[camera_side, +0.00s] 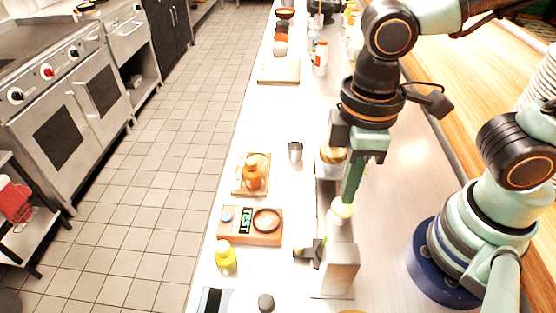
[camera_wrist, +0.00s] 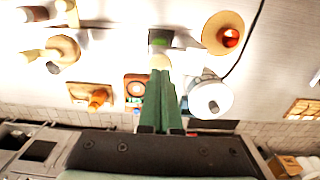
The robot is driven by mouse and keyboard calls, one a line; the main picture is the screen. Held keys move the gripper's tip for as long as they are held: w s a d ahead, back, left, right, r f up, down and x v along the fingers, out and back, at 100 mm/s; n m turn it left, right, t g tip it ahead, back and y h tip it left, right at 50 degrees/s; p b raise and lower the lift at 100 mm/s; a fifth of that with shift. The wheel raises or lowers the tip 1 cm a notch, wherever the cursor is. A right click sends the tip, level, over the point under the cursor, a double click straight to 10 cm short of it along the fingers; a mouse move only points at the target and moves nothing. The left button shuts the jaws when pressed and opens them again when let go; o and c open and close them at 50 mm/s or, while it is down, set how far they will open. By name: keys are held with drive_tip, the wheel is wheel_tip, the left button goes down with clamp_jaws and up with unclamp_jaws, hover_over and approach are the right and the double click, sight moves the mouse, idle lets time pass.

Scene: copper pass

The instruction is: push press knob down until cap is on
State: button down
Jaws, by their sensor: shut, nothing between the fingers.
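My gripper (camera_side: 348,198) points straight down with its green fingers together and nothing between them. Its tips are at a pale round knob (camera_side: 343,209), touching or just above it; I cannot tell which. The knob tops a grey metal press (camera_side: 340,270) with a dark arm reaching left. In the wrist view my shut fingers (camera_wrist: 161,73) end at the knob (camera_wrist: 160,61), which hides part of the press behind it. An orange bottle (camera_side: 252,177) stands upright on a wooden board. I cannot make out a separate cap or its seating under the press.
A wooden box marked TEST (camera_side: 275,238) and a yellow bottle (camera_side: 226,261) stand left of the press. A small metal cup (camera_side: 295,152) is behind. A pale board (camera_side: 279,72) and several jars lie farther back. Clear counter separates them.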

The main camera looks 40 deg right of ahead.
drive_tip(key=shift+f, duration=0.15)
drive_tip(key=shift+f, duration=1.2)
drive_tip(key=shift+r, duration=1.4)
drive_tip(key=shift+r, duration=2.5)
